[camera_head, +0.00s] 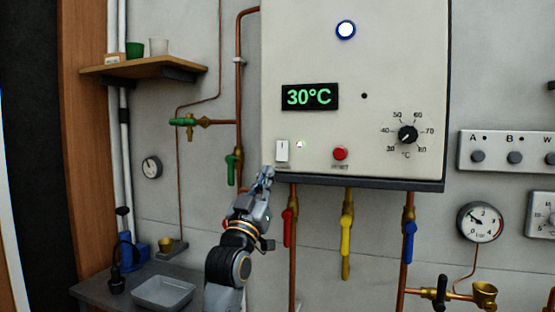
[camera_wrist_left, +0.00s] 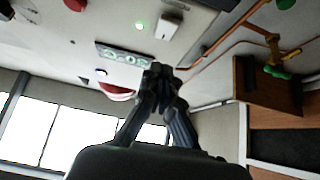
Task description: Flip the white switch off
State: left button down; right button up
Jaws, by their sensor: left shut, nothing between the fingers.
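The white switch (camera_head: 282,150) is a small upright rocker low on the left of the pale boiler panel (camera_head: 320,50). A small lit lamp (camera_head: 300,144) sits just right of it. My left gripper (camera_head: 266,173) is shut and empty, with its tips just below and left of the switch, near the panel's lower edge. In the left wrist view the switch (camera_wrist_left: 168,25) and the green-lit lamp (camera_wrist_left: 139,26) show beyond the shut fingertips (camera_wrist_left: 158,72). A gap seems to separate the tips from the switch. My right gripper is not in view.
A red button (camera_head: 340,153) and a black dial (camera_head: 407,134) sit right of the switch. The display (camera_head: 310,96) reads 30°C. Pipes with red (camera_head: 288,228), yellow (camera_head: 346,208) and blue (camera_head: 410,240) handles hang below. A green valve handle (camera_head: 231,170) is close left of the gripper.

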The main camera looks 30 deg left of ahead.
aim_at(282, 152)
pick_arm(q)
jog(key=w, duration=0.2)
jog(key=w+a+r+p, duration=0.1)
jog(key=w, duration=0.1)
jog(key=w+r+p, duration=0.1)
jog(key=w, duration=0.1)
jog(key=shift+w+a+r, duration=0.15)
jog(key=shift+w+a, duration=0.25)
jog(key=shift+w, duration=0.35)
